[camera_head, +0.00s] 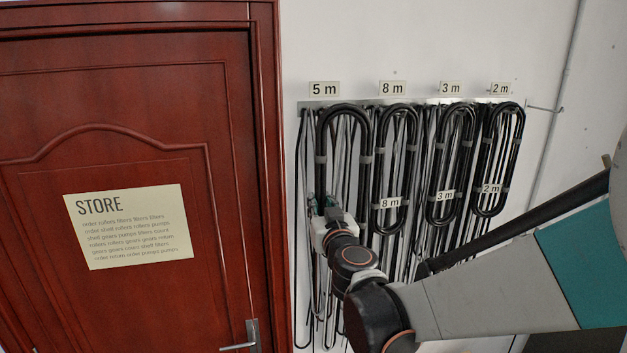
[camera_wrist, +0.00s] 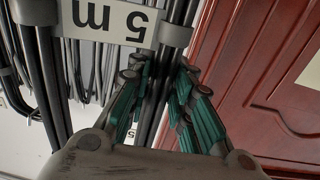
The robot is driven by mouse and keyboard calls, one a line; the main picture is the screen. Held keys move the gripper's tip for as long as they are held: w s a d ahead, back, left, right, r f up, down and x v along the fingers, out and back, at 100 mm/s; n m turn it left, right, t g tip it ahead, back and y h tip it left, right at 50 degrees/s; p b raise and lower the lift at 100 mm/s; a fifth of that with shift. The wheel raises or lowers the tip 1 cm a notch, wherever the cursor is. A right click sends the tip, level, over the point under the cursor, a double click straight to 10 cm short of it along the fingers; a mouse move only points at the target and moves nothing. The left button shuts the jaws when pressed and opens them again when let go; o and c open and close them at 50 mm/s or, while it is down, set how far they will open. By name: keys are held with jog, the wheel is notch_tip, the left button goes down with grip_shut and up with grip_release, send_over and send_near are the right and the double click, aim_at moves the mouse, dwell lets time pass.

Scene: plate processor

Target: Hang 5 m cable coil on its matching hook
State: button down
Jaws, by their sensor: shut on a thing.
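The 5 m cable coil (camera_head: 364,135) is a long black loop with grey bands, upright in front of the wall below the "5 m" sign (camera_head: 324,88). Its top overlaps the rail, and its hook is hidden, so I cannot tell whether the coil rests on it. My gripper (camera_head: 321,205) is shut on the coil's left strand. In the wrist view the teal fingers (camera_wrist: 157,95) close around black cable strands, with the coil's upside-down "5 m" tag (camera_wrist: 108,18) beside them. The coil's lower part is partly hidden behind my arm.
To the right hang the 8 m coil (camera_head: 413,160), the 3 m coil (camera_head: 472,150) and the 2 m coil (camera_head: 517,145) under their signs. Loose thin cables hang behind them. A red door (camera_head: 110,270) with a handle (camera_head: 252,337) stands close on the left.

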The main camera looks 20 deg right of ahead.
jog(key=shift+s+r, duration=0.1)
jog(key=shift+r, duration=0.5)
jog(key=shift+w+f, duration=0.15)
jog(key=shift+w, duration=1.3)
jog(key=shift+w+f, duration=0.2)
jog(key=shift+w, duration=1.3)
jog(key=shift+w+f, duration=0.15)
jog(key=shift+w, duration=1.3)
jog(key=shift+w+f+b, duration=0.75)
jog(key=shift+f+b, duration=0.25)
jog(key=shift+b, duration=0.2)
jog(key=c, duration=1.3)
grip_release()
jog(key=shift+c, duration=0.2)
